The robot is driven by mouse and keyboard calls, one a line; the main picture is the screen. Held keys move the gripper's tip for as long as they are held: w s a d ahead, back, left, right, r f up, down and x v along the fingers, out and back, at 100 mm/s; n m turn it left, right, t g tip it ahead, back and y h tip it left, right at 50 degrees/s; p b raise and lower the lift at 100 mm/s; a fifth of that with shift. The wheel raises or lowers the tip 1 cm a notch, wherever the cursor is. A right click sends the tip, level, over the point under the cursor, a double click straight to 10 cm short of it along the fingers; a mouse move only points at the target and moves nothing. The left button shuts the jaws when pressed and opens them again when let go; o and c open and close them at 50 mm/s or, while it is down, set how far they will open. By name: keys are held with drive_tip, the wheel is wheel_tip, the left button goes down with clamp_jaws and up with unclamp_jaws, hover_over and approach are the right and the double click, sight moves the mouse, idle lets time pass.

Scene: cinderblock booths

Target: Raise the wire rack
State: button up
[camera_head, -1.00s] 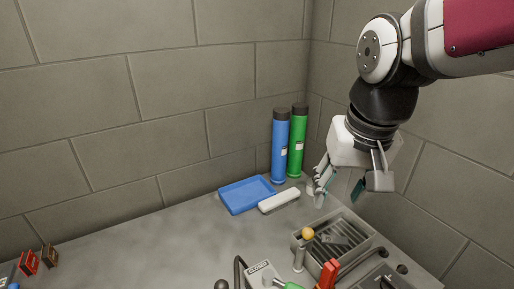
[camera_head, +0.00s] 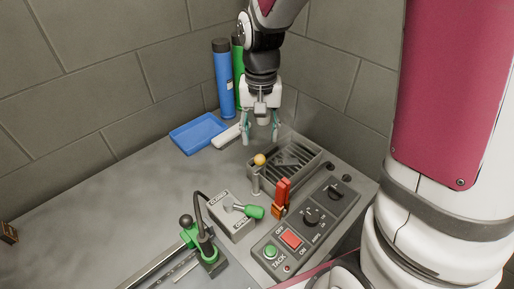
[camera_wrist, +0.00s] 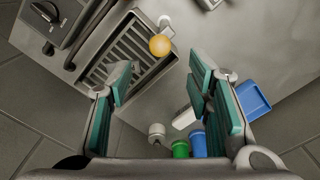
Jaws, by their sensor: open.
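The wire rack (camera_head: 292,158) is a set of parallel dark bars inside a grey metal tray set in the bench top. It also shows in the wrist view (camera_wrist: 128,45), upper left. An orange ball knob (camera_head: 260,160) tops a short post at the tray's front left corner; it also shows in the wrist view (camera_wrist: 160,46). My gripper (camera_head: 261,136) points down with its teal-padded fingers apart and empty. It appears above and behind the knob, near the tray's far left side. In the wrist view the knob lies beyond the gap between the fingers (camera_wrist: 160,78).
A blue tray (camera_head: 197,133), a white bar (camera_head: 227,137) and a blue cylinder (camera_head: 223,80) stand near the back wall. A control panel (camera_head: 300,232) with a red lever (camera_head: 283,193) and a box with a green-handled lever (camera_head: 232,214) are in front.

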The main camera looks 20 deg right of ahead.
sight(260, 157)
wheel_tip(260, 157, down, 8)
idle(0.4)
drive_tip(key=shift+r, duration=0.1)
clamp_jaws()
